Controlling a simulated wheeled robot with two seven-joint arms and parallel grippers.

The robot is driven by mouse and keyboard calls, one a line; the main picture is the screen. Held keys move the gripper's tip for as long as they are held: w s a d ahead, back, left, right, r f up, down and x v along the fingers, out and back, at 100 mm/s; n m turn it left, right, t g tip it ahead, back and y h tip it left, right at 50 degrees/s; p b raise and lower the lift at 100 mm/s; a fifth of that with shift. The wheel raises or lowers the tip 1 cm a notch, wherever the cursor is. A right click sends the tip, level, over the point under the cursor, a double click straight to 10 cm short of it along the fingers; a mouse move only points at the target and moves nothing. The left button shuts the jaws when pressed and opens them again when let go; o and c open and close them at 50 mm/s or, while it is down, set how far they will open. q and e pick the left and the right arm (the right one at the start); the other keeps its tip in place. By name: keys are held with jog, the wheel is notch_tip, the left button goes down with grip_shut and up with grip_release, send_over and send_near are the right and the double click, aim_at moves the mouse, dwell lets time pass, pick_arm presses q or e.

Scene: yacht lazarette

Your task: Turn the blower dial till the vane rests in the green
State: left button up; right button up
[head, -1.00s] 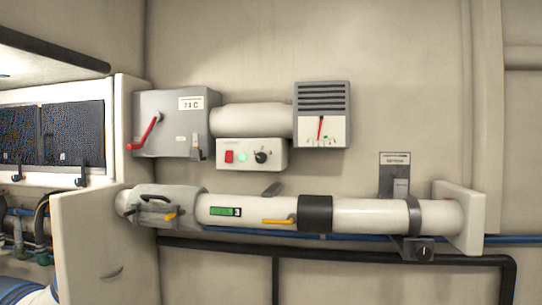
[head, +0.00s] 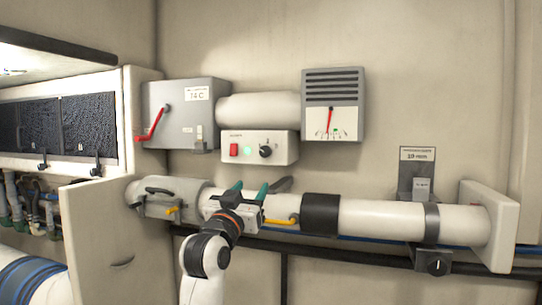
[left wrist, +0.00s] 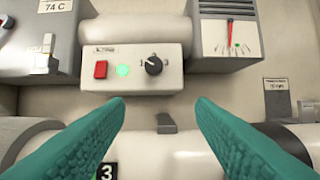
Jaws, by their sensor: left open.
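The blower dial (head: 265,151) is a dark round knob with a white mark on a white control box (head: 280,160); it also shows in the left wrist view (left wrist: 154,65). A red switch (head: 234,149) and a lit green lamp (head: 248,151) are left of it. The vane gauge (head: 331,121) is under a grey louvred vent; its red needle stands near upright, left of a small green mark (left wrist: 236,45). My left gripper (head: 250,190) is open and empty, below the control box and apart from the dial. Its teal fingers (left wrist: 120,135) spread below the dial. My right gripper is not in view.
A large white pipe (head: 380,218) with a black band (head: 320,213) runs below the box. A yellow lever (head: 278,221) sits on it. A grey box (head: 180,112) with a red handle (head: 153,122) is at upper left.

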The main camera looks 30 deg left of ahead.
aim_at(264, 154)
pick_arm(q)
jog(key=shift+t, duration=0.3)
jog(key=p+x, duration=0.1)
jog(key=x, duration=0.3)
jog(key=r+p+x, duration=0.1)
jog(key=p+x, duration=0.1)
jog(key=x, duration=0.2)
jog(key=s+r+p+x, duration=0.1)
jog(key=p+x, duration=0.1)
jog(key=x, duration=0.2)
jog(key=shift+a, duration=0.35)
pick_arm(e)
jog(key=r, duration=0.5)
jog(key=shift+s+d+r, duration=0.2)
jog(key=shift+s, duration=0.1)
pick_arm(q)
jog(key=shift+w, duration=0.1)
jog(key=shift+c, duration=0.3)
jog(key=c, duration=0.9)
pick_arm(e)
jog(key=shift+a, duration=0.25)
